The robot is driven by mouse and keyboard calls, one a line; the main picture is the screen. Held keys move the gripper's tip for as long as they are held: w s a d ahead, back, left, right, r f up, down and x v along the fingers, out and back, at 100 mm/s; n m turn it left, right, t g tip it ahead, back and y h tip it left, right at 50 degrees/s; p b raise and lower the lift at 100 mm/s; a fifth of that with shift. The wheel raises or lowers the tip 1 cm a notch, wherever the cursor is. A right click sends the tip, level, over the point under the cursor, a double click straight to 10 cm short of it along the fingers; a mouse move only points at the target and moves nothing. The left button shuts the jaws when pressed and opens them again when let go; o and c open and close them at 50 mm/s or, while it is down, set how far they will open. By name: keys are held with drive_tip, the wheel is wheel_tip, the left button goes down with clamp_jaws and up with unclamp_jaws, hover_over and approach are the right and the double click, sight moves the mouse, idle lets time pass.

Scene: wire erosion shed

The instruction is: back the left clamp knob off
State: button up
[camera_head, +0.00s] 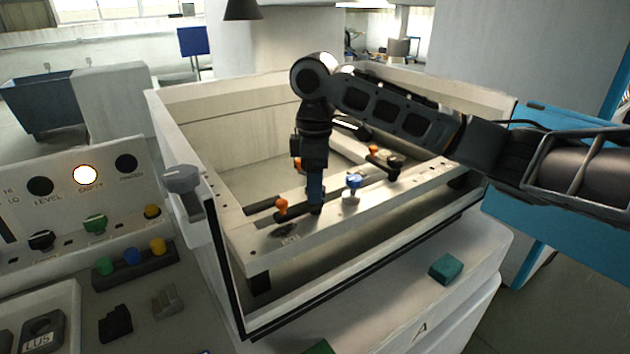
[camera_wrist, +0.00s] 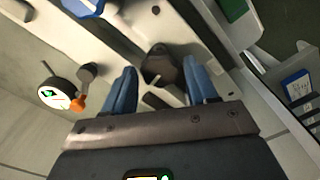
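A dark knob (camera_wrist: 160,66) shows between my fingertips in the wrist view, with pale gaps on both sides. I cannot tell how deep the fingers reach around it.
The rail belongs to an open white tank (camera_head: 225,180) with raised walls. A dark fitting (camera_head: 388,165) stands further right. A control panel (camera_head: 75,215) with a lit lamp is at left. A teal block (camera_head: 446,268) lies on the ledge in front.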

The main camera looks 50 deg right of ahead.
drive_tip(key=c, duration=0.8)
drive_tip(key=n, duration=0.6)
drive_tip(key=shift+n+b, duration=0.3)
drive_tip(key=shift+b, duration=0.1)
drive_tip(key=n, duration=0.5)
drive_tip(key=shift+n, duration=0.3)
drive_tip(key=o, duration=1.1)
